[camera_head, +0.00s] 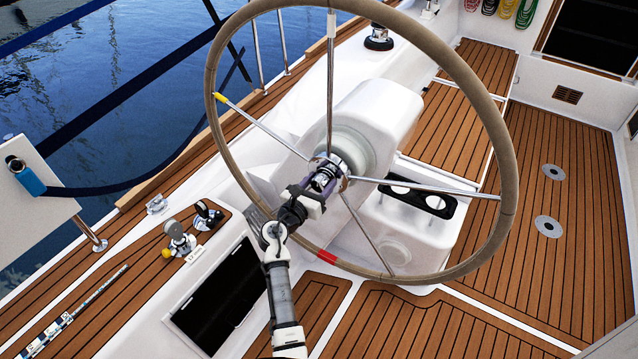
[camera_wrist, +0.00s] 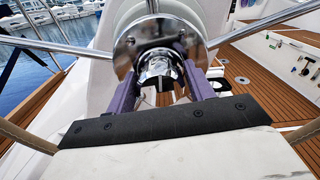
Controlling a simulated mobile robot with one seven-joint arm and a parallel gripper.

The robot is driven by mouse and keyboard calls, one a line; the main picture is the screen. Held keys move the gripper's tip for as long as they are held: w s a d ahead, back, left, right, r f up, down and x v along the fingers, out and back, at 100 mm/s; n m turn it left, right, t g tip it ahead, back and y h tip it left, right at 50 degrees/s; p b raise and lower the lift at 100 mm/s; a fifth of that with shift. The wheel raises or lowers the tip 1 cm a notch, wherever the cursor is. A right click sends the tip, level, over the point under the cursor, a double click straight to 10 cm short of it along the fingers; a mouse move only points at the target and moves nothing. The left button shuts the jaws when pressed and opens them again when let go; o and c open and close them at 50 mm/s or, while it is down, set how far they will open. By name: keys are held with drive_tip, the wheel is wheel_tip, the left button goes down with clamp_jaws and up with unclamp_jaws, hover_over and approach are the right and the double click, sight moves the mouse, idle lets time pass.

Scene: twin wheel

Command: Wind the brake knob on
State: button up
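The brake knob is a shiny chrome knob (camera_wrist: 158,70) at the centre of the wheel hub. It also shows in the head view (camera_head: 323,179), partly covered by my gripper. My gripper (camera_head: 322,182) is at the hub, facing it. In the wrist view, the purple fingers of my gripper (camera_wrist: 160,82) stand on either side of the knob, close to its sides. Whether both fingers press on it cannot be made out. The steering wheel (camera_head: 222,136) is large, with a tan rim and thin metal spokes.
The metal spokes (camera_head: 425,188) spread from the hub around my gripper. A white pedestal (camera_head: 381,110) stands behind the wheel. My arm reaches in from below, beside the rim near its red band (camera_head: 327,257).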

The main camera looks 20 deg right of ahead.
drive_tip(key=c, duration=0.6)
